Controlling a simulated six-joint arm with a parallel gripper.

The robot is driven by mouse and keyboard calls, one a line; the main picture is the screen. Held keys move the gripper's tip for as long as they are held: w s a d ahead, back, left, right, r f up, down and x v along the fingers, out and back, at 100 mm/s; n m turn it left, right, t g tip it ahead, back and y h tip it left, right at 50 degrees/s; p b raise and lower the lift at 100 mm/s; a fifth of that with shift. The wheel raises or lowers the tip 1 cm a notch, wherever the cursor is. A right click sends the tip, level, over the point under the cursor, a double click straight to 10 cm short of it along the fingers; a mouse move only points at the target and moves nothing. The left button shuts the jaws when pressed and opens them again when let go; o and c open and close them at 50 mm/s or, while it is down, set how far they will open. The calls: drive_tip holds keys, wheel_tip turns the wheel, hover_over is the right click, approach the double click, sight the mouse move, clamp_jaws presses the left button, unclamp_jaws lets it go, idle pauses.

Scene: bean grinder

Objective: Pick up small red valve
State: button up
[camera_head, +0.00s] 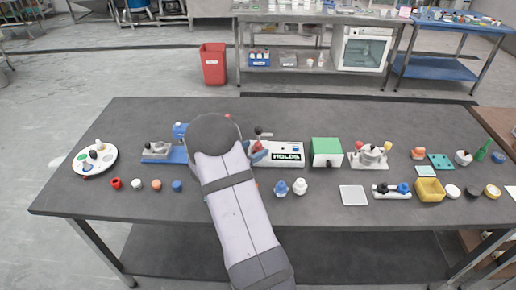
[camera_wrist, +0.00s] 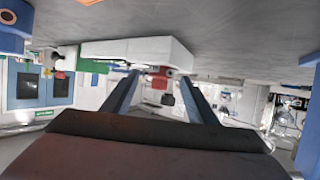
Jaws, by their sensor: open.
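A small red part (camera_wrist: 159,83), which looks like the red valve, shows between my fingertips in the wrist view, with a black knob (camera_wrist: 168,99) by it. That view appears upside down. The part is at the end of a white box (camera_wrist: 135,50), marked with green letters in the head view (camera_head: 288,159). My gripper (camera_wrist: 160,77) is open, with one blue finger on each side of the red part in the picture. I cannot tell whether they touch it. In the head view my arm hides most of my gripper (camera_head: 257,151), at the box's left end.
A green box (camera_head: 326,150) stands right of the white box, with a metal device (camera_head: 370,157) beyond it. A blue-based device (camera_head: 165,153) is on the left. Blue (camera_head: 281,188) and white (camera_head: 300,187) knobs stand in front. The dark table's (camera_head: 330,115) back strip is clear.

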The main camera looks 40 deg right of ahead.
drive_tip(key=shift+w+d+f, duration=0.15)
drive_tip(key=shift+d+f, duration=0.05)
drive_tip(key=shift+d, duration=0.25)
drive_tip(key=c, duration=1.3)
